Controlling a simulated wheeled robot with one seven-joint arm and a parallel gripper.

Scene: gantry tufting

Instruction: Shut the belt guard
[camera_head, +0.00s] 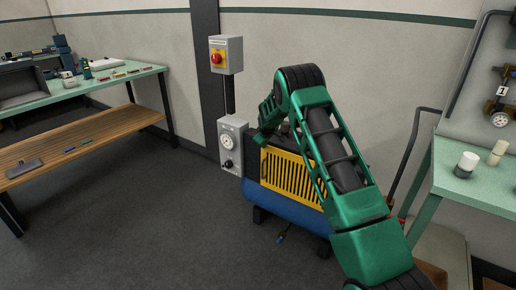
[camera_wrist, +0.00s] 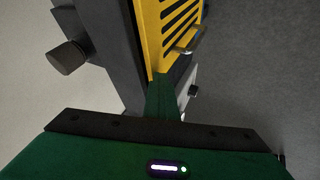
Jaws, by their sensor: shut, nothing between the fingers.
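The belt guard (camera_head: 290,178) is a yellow slatted panel on the front of a machine with a blue tank (camera_head: 285,211). In the head view it looks roughly in line with the machine's front; I cannot tell whether a gap remains. In the wrist view the guard (camera_wrist: 153,36) stands at the top, with a metal handle (camera_wrist: 188,40) on its slatted face. My gripper (camera_head: 260,138) is at the guard's upper left corner. In the wrist view its shut fingers (camera_wrist: 160,98) reach the guard's lower end; contact is unclear. My arm hides the guard's right part.
A grey control box with a dial (camera_head: 231,145) stands just left of the guard, below a red-knobbed switch box (camera_head: 226,55). A wooden bench (camera_head: 80,140) is at left. A green table (camera_head: 480,180) is at right.

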